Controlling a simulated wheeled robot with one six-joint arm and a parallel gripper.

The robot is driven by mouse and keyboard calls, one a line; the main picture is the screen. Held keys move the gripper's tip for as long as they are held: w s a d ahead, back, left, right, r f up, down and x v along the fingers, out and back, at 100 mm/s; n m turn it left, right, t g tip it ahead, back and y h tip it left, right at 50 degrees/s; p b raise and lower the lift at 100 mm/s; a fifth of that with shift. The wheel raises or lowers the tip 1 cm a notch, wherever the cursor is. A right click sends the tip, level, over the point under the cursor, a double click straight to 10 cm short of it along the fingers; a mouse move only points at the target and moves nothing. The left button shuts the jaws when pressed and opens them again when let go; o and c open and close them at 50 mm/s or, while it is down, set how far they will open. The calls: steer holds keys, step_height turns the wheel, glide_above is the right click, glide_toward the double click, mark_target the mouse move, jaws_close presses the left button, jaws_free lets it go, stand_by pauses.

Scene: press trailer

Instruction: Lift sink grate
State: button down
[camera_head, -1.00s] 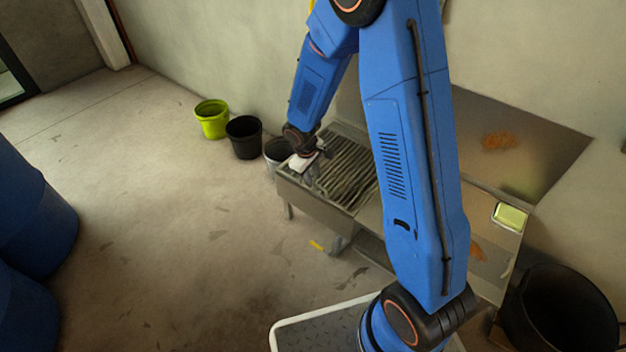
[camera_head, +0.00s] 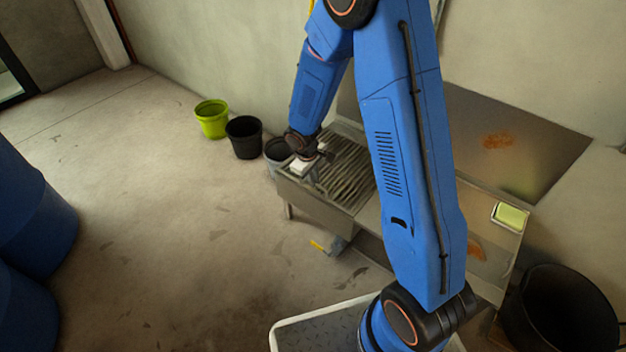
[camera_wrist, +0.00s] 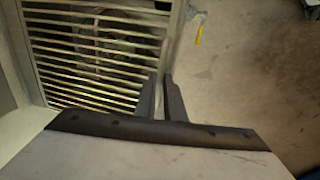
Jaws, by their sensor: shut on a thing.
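The sink grate (camera_head: 346,172) is a set of parallel metal bars over the left part of the metal sink unit. It fills the upper left of the wrist view (camera_wrist: 95,50), with darker sink space showing between its bars. My gripper (camera_head: 312,178) is at the grate's front left edge. In the wrist view its two dark fingers (camera_wrist: 160,95) are close together at the grate's right side, shut on the grate's edge. The exact contact is small and partly blurred. Whether the grate is clear of its seat cannot be told.
The metal sink unit (camera_head: 325,200) stands against the wall, with a green sponge-like item (camera_head: 510,216) at its right. Lime (camera_head: 212,120), black (camera_head: 245,138) and grey buckets stand left of it. A large black tub (camera_head: 558,310) is at right.

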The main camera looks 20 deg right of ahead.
steer(key=shift+w+d+r+y, duration=0.1)
steer(key=shift+d+r+y, duration=0.05)
steer(key=shift+r, duration=0.35)
steer(key=shift+w+d+r+y, duration=0.1)
steer(key=shift+r+y, duration=0.05)
steer(key=shift+r, duration=0.3)
steer(key=w+d+r+g+y, duration=0.1)
steer(key=w+d+r, duration=0.5)
steer(key=d+r, duration=0.3)
steer(key=w+d+r, duration=0.7)
steer(key=d+r, duration=0.3)
steer(key=r, duration=0.4)
steer(key=shift+w+r+g+y, duration=0.2)
steer(key=shift+r+g+y, duration=0.1)
steer(key=shift+g+y, duration=0.1)
steer(key=shift+a, duration=0.1)
